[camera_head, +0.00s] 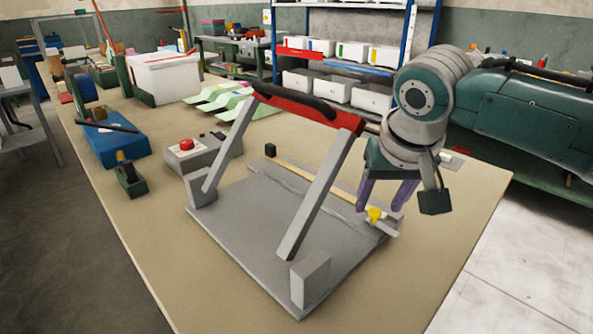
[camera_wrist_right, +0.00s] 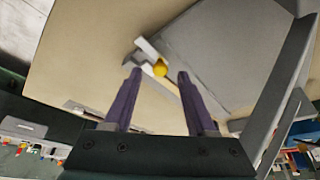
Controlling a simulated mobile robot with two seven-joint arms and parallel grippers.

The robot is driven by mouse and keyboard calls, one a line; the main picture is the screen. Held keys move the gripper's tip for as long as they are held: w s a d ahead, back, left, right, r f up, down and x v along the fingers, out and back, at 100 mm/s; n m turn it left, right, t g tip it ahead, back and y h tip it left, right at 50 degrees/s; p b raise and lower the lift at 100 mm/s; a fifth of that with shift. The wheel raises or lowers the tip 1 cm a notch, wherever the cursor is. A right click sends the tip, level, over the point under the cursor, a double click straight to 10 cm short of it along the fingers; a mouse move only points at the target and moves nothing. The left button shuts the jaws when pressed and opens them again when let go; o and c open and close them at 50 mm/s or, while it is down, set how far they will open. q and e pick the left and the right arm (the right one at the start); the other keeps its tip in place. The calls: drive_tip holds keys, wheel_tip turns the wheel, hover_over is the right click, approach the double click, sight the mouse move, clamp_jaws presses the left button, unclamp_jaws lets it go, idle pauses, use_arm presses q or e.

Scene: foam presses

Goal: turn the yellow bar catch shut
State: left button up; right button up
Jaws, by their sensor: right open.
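The foam press has a flat grey base (camera_head: 250,235) and a raised frame topped by a red and black handle (camera_head: 305,108). The yellow catch (camera_head: 374,214) is at the right end of a long thin bar (camera_head: 310,178) lying along the base's far side. In the right wrist view the yellow catch (camera_wrist_right: 160,69) shows beside a pale bracket at the base's corner. My right gripper (camera_head: 380,209) points down at the catch, its purple fingers open. In the wrist view the catch appears between the fingertips (camera_wrist_right: 159,74); contact cannot be told. My left gripper is out of view.
A grey box with a red button (camera_head: 187,145) stands left of the press, near a blue case (camera_head: 115,142). A white bin (camera_head: 165,77) and green sheets (camera_head: 225,98) are behind. The sloping frame arm (camera_head: 318,195) stands left of my right gripper. Bare tabletop lies in front.

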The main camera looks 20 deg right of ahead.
drive_tip(key=shift+w+d+f, duration=0.1)
drive_tip(key=shift+w+f, duration=0.15)
drive_tip(key=shift+f, duration=0.4)
clamp_jaws()
